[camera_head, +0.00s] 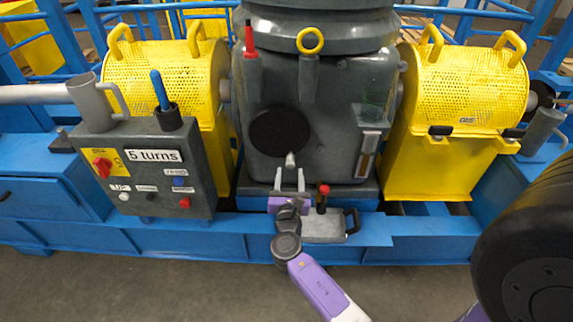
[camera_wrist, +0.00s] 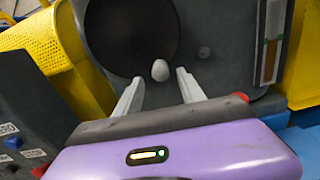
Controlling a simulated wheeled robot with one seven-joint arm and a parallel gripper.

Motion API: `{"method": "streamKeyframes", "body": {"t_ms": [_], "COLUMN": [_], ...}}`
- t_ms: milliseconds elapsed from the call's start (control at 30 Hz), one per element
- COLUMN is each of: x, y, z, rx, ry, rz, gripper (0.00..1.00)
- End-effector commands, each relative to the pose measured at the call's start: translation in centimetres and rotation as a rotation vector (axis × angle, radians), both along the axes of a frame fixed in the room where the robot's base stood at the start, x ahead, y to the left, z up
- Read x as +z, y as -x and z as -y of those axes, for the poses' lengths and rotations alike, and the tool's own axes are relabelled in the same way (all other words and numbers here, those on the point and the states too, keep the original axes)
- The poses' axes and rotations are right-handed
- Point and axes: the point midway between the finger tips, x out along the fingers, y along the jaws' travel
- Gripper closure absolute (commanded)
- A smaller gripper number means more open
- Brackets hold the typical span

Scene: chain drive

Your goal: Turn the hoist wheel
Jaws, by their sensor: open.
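The hoist wheel is a black disc (camera_head: 275,130) on the front of the dark grey machine housing. In the wrist view the disc (camera_wrist: 125,35) fills the upper middle. A pale grey knob (camera_head: 290,159) sticks out at its lower edge; the knob (camera_wrist: 160,70) also shows in the wrist view. My gripper (camera_head: 289,176) is open and empty just below the knob. In the wrist view its two fingers (camera_wrist: 159,84) point toward the disc, one on each side of the knob. Neither finger clearly touches it; the exact depth is hard to tell.
A grey control box (camera_head: 145,175) with a "5 turns" label stands left. Yellow mesh guards (camera_head: 160,75) (camera_head: 465,90) flank the housing. A grey block with a red-topped lever (camera_head: 322,200) sits right of my gripper. A gauge (camera_head: 368,155) is right of the disc.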

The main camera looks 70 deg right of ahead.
Motion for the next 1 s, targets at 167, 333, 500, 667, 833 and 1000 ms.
{"method": "streamKeyframes", "body": {"t_ms": [167,333,500,667,833,1000], "x": [0.0,0.0,-0.1,-0.1,-0.1,-0.1], "y": [-1.1,-1.9,-2.3,-2.3,-2.3,-2.3], "z": [2.8,4.7,5.6,5.6,5.6,5.6], "rx": [-0.002,0.000,0.001,0.002,0.002,0.002], "ry": [0.000,-0.002,-0.003,-0.003,-0.003,-0.003], "rz": [0.003,0.002,0.003,0.003,0.003,0.003], "gripper": [0.53,0.53,0.53,0.53,0.67,1.00]}}
